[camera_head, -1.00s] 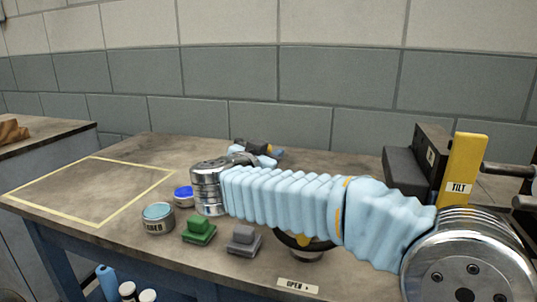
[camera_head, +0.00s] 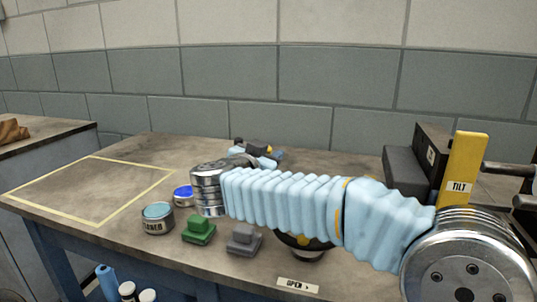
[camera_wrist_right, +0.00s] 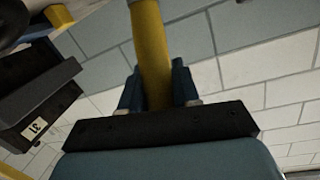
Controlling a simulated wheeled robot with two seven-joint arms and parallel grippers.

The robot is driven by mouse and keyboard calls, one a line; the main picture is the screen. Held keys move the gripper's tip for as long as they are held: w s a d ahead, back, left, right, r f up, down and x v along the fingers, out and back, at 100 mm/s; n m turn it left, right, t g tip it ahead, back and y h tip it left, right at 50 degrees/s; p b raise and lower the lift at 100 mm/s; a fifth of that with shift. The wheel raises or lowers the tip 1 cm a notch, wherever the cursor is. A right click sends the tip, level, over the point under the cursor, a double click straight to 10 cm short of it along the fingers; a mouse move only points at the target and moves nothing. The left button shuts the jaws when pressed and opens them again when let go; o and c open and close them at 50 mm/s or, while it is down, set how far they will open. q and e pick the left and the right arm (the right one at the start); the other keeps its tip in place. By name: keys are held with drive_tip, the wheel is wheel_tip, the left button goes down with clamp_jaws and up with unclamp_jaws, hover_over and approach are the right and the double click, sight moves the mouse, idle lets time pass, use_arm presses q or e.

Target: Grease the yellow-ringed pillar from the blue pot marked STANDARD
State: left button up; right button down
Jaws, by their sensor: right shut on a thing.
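A small pot with a bright blue top (camera_head: 183,192) stands on the bench beside my metal wrist. A teal-topped pot (camera_head: 157,212) stands nearer the front; its label is too small to read surely. I cannot read STANDARD on either. My right gripper (camera_head: 266,150) is beyond its sleeved forearm, over the back of the bench. In the right wrist view its blue fingers (camera_wrist_right: 158,88) are shut on a yellow rod-like handle (camera_wrist_right: 152,50). A dark round thing with yellow patches (camera_head: 302,243) is mostly hidden under the forearm; I cannot tell whether it includes the yellow-ringed pillar.
A green block (camera_head: 199,230) and a grey block (camera_head: 244,239) sit near the front edge. A yellow TILT plate (camera_head: 463,170) and dark machine blocks (camera_head: 402,175) stand at the right. A taped square (camera_head: 90,187) at the left is empty. An OPEN label (camera_head: 298,285) lies in front.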

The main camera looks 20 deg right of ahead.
drive_tip(key=shift+f, duration=0.35)
idle(0.7)
wheel_tip(320, 180, up, 3)
drive_tip(key=p, duration=0.3)
drive_tip(key=shift+r, duration=0.1)
wheel_tip(320, 180, up, 4)
drive_tip(key=p, duration=0.5)
drive_tip(key=shift+d, duration=0.1)
idle(0.7)
